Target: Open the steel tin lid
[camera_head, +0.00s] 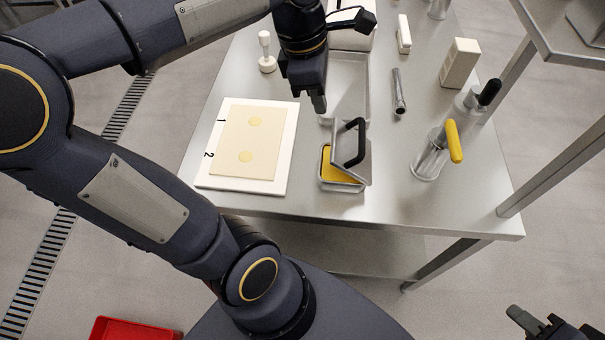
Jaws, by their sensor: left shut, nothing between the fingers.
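The steel tin (338,186) stands near the front edge of the table, with yellow filling (333,172) showing inside. Its lid (365,165) is tilted up at the tin's right side, with a black arched handle (352,143) on it. The tin's left part is uncovered. My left gripper (318,106) points down behind and left of the tin, apart from the lid and handle. It is shut and empty. My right gripper (522,318) is at the bottom right corner, away from the table and partly cut off; its jaw opening is unclear.
A shelf frame (560,165) borders the right side.

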